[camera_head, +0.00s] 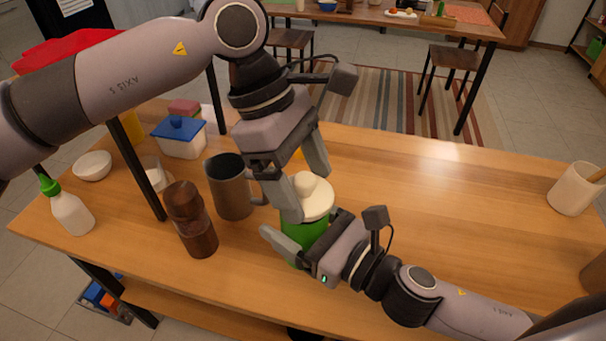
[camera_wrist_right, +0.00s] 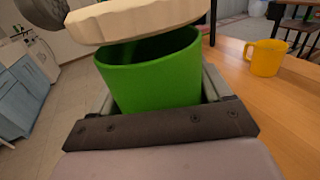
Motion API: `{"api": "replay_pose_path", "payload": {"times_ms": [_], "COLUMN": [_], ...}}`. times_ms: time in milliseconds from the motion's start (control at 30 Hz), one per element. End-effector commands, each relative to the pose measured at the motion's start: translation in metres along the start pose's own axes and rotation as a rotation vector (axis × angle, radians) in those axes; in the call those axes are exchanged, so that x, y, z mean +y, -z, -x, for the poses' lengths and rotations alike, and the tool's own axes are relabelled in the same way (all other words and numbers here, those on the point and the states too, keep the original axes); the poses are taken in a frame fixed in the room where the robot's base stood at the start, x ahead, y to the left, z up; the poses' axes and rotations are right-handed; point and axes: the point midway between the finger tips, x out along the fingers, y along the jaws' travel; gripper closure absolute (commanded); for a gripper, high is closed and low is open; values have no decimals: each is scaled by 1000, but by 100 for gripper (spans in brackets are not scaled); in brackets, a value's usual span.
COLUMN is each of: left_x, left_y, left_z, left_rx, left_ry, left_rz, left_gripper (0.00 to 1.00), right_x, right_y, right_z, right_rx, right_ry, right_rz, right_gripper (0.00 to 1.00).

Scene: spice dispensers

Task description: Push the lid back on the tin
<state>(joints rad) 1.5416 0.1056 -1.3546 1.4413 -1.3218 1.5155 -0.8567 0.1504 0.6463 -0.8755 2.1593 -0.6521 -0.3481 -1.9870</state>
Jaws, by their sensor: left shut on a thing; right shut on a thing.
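The green tin (camera_head: 306,237) stands upright near the middle of the table's front part. My right gripper (camera_head: 302,230) is shut around its sides. The cream lid (camera_head: 318,201) has a round knob, and my left gripper (camera_head: 305,190) is shut on the lid from above. In the right wrist view the lid (camera_wrist_right: 135,18) is over the tin (camera_wrist_right: 150,75), slightly tilted. A dark opening shows between the lid and the tin's rim, so the lid is not seated. The far side of the rim is hidden.
A grey metal mug (camera_head: 230,188) and a brown wooden mill (camera_head: 190,222) stand just left of the tin. A white bottle with a green cap (camera_head: 70,210), a bowl (camera_head: 92,165) and a blue-lidded box (camera_head: 180,138) are farther left. The table's right part is mostly clear.

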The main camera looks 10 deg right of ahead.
Motion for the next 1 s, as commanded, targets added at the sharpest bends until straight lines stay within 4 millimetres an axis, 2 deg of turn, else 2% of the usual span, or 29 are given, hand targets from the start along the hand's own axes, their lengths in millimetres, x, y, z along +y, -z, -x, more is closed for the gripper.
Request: {"api": "replay_pose_path", "payload": {"times_ms": [600, 633, 700, 1000], "left_x": [0, 0, 0, 0], "left_y": [5, 5, 5, 5], "left_z": [-12, -12, -12, -6], "left_rx": [0, 1, 1, 0], "left_ry": [1, 1, 1, -1], "left_rz": [0, 0, 0, 1], "left_gripper": [50, 18, 0, 0], "right_x": [0, 0, 0, 0], "right_y": [-1, -1, -1, -1], "right_z": [0, 0, 0, 0], "right_rx": [-2, -2, -2, -3], "right_ry": [0, 0, -1, -1], "right_rz": [0, 0, 0, 1], "right_gripper": [77, 77, 77, 77]}}
